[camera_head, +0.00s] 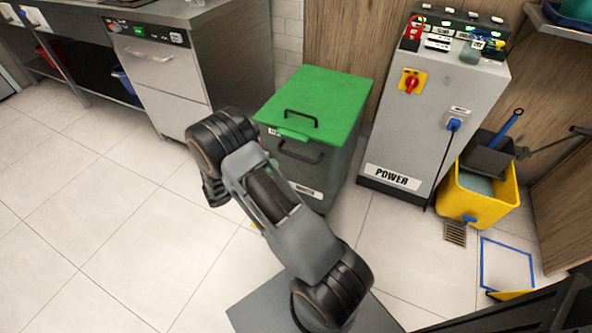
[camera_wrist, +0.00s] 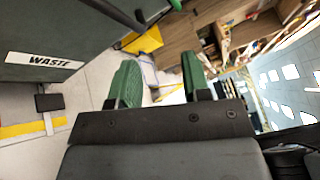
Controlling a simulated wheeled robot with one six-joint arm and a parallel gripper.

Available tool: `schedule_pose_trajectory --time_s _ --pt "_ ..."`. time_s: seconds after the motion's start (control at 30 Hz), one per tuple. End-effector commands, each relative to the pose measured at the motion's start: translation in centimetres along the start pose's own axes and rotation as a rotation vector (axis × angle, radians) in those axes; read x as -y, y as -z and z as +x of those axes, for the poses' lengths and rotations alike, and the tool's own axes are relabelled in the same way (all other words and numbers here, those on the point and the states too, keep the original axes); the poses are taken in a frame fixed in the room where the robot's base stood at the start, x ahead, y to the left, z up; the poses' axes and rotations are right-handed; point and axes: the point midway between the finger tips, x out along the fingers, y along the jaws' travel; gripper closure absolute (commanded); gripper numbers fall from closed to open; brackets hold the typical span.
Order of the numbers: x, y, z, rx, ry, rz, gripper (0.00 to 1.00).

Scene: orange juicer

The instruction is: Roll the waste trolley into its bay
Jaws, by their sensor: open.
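The waste trolley is a dark green bin with a bright green lid (camera_head: 318,97) and black handles. It stands upright between the steel appliance and the power cabinet. Its WASTE label and dark side panel (camera_wrist: 75,30) fill the upper left of the wrist view. A dark caster or foot (camera_wrist: 50,102) shows below that panel, close to a yellow floor line (camera_wrist: 30,128). My gripper (camera_wrist: 158,75) is open, with its two green fingers apart and nothing between them. It is beside the trolley, clear of the label. In the head view my arm hides the gripper and part of the trolley's front.
The grey power cabinet (camera_head: 425,120) stands right of the trolley, the steel appliance (camera_head: 165,85) left. A yellow mop bucket (camera_head: 485,205), a floor drain (camera_head: 455,233) and a blue floor outline (camera_head: 507,262) are at right. Tiled floor (camera_head: 90,210) is clear at left.

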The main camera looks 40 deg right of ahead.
Motion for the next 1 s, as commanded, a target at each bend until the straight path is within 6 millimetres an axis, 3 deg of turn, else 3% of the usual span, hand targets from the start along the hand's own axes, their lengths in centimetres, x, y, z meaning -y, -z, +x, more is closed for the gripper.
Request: schedule_pose_trajectory --time_s 0.03,0.1,0.3,0.47,1.0 --pt "-2.9 0.7 -0.2 0.054 0.029 -0.077 0.56" --pt "-4.7 0.8 -0.5 0.114 0.063 -0.160 0.56" --pt "-7.5 1.0 -0.8 0.205 0.120 -0.287 0.56" --pt "-7.7 0.6 0.7 0.216 0.131 -0.307 0.56" --pt "-6.8 -1.5 10.0 0.215 0.129 -0.304 0.56"
